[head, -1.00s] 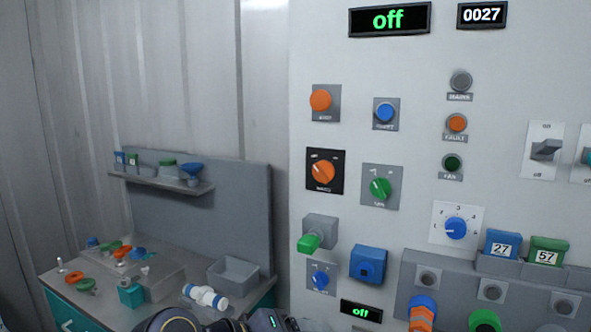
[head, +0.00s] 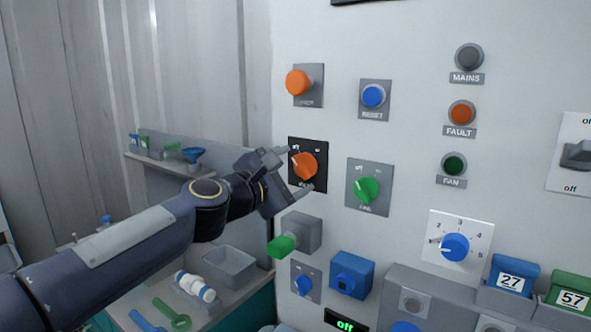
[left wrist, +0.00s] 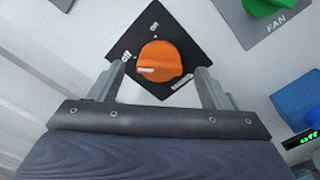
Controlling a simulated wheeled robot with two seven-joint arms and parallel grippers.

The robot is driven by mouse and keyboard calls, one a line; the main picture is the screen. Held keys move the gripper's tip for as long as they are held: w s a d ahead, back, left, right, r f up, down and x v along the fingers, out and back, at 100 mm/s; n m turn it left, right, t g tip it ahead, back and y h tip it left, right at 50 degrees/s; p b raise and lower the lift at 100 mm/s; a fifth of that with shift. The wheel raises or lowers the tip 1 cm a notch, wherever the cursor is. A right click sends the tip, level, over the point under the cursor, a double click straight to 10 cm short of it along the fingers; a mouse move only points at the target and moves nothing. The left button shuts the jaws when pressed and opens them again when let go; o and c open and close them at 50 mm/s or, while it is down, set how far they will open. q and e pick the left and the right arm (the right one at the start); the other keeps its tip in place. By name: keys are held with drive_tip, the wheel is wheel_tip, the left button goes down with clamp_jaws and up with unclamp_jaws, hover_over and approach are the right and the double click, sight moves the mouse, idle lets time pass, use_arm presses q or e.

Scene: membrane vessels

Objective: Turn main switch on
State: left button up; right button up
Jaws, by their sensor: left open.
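The main switch is an orange rotary knob (head: 304,166) on a black square plate (head: 322,152) on the light grey panel. Its pale pointer mark is toward the upper left in the head view. In the left wrist view the orange knob (left wrist: 159,62) lies between and just beyond the fingertips. My left gripper (head: 297,170) is open, with one finger above the knob and one below it. In the left wrist view the fingers (left wrist: 160,80) stand on either side of the knob, apart from it as far as I can tell. My right gripper is not in view.
A green FAN knob (head: 367,189) is right of the main switch. An orange button (head: 298,83) is above, and a grey box with a green lever (head: 282,245) is below. The MAINS lamp (head: 469,57) looks grey and unlit. A workbench with a grey bin (head: 229,265) stands left.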

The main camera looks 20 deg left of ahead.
use_arm(q)
drive_tip(key=shift+x, duration=0.95)
drive_tip(key=shift+c, duration=0.4)
drive_tip(key=c, duration=0.9)
